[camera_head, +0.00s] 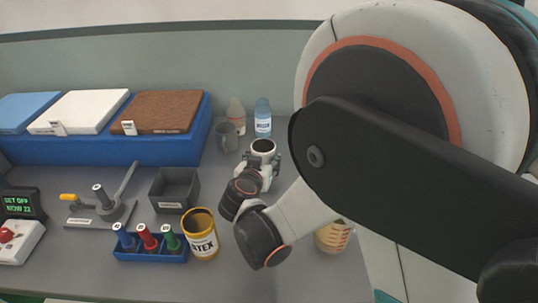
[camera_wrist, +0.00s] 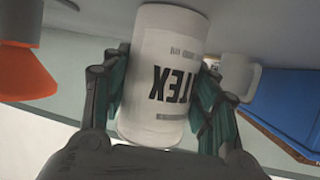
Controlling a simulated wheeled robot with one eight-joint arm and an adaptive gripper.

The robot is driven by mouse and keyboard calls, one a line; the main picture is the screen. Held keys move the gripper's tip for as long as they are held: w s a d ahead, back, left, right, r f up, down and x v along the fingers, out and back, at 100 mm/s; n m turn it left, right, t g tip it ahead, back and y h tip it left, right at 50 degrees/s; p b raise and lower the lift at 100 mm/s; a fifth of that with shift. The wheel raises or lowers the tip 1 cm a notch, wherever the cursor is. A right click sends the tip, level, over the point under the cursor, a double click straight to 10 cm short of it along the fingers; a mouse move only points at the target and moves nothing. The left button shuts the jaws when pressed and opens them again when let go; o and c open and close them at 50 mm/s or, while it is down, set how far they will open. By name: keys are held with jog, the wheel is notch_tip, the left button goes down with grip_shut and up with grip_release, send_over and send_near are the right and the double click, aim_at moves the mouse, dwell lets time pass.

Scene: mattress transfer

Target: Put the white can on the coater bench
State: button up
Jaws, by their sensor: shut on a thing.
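In the head view the open-topped white can (camera_head: 263,146) is upright in my gripper (camera_head: 263,160), toward the back of the grey bench (camera_head: 310,277). I cannot tell whether its base touches the bench. My arm hides much of the right side. No sign marks this surface as the coater bench.
A yellow latex can (camera_head: 203,243) stands near the front, beside a blue rack (camera_head: 150,254) of bottles. A grey bin (camera_head: 174,192) and blue stand (camera_head: 180,151) are left. A beaker (camera_head: 333,238) is right.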

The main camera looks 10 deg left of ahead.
jog(key=shift+r, duration=0.1)
jog(key=o, duration=1.3)
jog(key=shift+o, duration=0.2)
jog(key=shift+s+r, duration=0.1)
jog(key=shift+s, duration=0.05)
jog(key=p+v, duration=0.3)
jog(key=v, duration=0.8)
jog(key=shift+s+p, duration=0.35)
jog(key=shift+d+r, duration=0.1)
